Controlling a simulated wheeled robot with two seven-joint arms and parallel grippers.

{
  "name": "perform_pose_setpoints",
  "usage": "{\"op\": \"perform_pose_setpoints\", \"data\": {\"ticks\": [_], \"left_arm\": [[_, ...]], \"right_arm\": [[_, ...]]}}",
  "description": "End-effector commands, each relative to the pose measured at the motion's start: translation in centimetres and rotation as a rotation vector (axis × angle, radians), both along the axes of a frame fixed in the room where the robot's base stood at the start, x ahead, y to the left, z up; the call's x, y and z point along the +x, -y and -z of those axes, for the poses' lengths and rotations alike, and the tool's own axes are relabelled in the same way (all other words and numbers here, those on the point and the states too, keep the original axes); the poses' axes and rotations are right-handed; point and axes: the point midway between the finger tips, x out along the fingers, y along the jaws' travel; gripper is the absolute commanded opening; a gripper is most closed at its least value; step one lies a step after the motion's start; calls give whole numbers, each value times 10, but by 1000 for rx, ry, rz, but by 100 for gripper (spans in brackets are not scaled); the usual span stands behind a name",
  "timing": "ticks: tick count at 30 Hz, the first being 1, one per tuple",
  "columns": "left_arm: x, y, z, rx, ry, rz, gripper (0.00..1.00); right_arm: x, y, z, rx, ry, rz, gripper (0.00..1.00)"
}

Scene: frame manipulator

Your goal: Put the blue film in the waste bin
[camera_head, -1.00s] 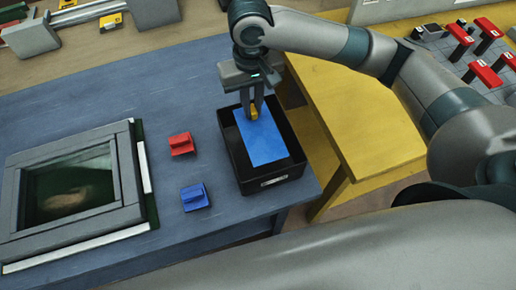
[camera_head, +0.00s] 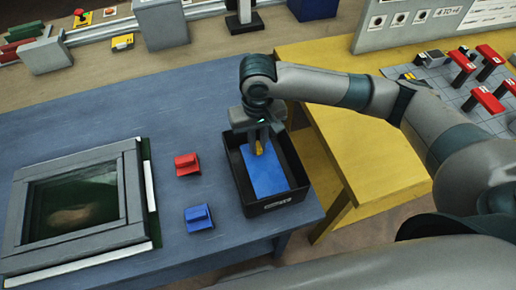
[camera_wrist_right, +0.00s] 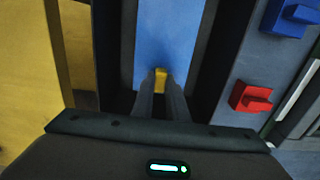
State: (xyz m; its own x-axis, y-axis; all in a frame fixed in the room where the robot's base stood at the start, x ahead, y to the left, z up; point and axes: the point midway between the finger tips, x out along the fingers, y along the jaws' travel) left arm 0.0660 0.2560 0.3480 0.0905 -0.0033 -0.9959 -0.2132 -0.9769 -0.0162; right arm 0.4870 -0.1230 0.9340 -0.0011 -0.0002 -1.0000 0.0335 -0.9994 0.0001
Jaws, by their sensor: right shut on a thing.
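The blue film (camera_head: 267,179) is a flat blue rectangle with a small yellow tab (camera_head: 259,150) at its far end. My right gripper (camera_head: 257,143) points down and is shut on the yellow tab. The film is within the walls of the black waste bin (camera_head: 283,202); I cannot tell whether it touches the floor. In the right wrist view, the film (camera_wrist_right: 168,35) runs between the dark bin walls, and the fingers (camera_wrist_right: 160,90) meet at the tab. My left gripper is not in view.
The bin stands on the blue table (camera_head: 185,115) near its right edge. A red block (camera_head: 187,165) and a blue block (camera_head: 198,218) lie left of it. A grey frame (camera_head: 75,207) lies further left. A yellow table (camera_head: 365,155) adjoins on the right.

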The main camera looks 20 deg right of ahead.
Motion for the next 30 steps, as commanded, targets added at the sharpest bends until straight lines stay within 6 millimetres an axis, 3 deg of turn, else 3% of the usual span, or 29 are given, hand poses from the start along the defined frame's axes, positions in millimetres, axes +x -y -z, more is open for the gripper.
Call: {"op": "perform_pose_setpoints", "data": {"ticks": [8, 19, 30], "left_arm": [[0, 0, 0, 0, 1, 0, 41], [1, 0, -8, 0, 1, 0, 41], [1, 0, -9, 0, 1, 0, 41]], "right_arm": [[0, 0, 1, 0, 0, 0, 0], [0, 0, 35, 0, 0, 1, 0], [0, 0, 39, 0, 0, 0, 0]]}}
